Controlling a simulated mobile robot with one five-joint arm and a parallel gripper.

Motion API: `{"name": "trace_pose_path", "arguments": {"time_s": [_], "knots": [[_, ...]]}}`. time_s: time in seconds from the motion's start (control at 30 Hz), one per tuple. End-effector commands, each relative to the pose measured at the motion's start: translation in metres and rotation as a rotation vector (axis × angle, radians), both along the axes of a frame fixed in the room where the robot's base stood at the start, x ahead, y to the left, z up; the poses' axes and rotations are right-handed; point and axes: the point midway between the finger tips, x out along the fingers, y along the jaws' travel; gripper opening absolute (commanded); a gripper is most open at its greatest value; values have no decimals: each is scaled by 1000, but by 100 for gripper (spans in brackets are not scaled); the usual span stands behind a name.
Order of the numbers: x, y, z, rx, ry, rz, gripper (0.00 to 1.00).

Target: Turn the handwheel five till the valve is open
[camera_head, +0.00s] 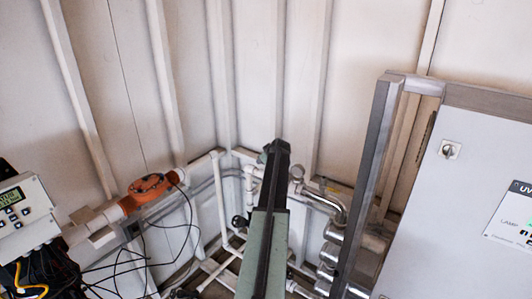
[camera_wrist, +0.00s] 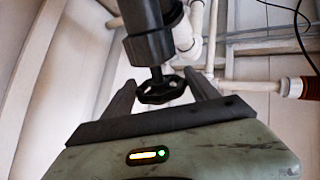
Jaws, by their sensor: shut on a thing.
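A small black handwheel (camera_wrist: 162,92) sits on a dark stem below a thick black valve body (camera_wrist: 148,32) in the wrist view. My gripper (camera_wrist: 160,84) has one dark finger on each side of the wheel and is shut on it. Where each finger touches the rim is hard to see. In the head view my arm reaches up to the pipes in the corner. My gripper (camera_head: 277,150) shows there only from behind, and the arm hides the held wheel. No number is readable on the wheel, so I cannot tell how far the valve is turned.
White pipes (camera_head: 221,195) run along the corner left of my arm, with a dark knob (camera_head: 239,221) beside it. An orange flow meter (camera_head: 148,187) and a controller box (camera_head: 25,212) are at left. Metal pipes (camera_head: 331,255) and a grey cabinet (camera_head: 455,190) stand at right.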

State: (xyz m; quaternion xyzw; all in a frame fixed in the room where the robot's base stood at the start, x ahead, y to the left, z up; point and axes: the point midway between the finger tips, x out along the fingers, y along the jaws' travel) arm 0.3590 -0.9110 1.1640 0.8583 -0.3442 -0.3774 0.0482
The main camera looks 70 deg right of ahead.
Motion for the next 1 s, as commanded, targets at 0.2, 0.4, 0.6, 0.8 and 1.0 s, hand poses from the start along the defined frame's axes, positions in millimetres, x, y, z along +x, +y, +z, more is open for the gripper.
{"name": "trace_pose_path", "arguments": {"time_s": [0.2,0.4,0.6,0.8,1.0], "knots": [[-3,-5,1,126,-29,128,27],[-2,-4,-1,216,-51,222,27],[-3,-2,-1,273,-64,281,27],[-3,-1,-2,303,-69,309,27],[-3,0,-2,309,-69,316,27]]}}
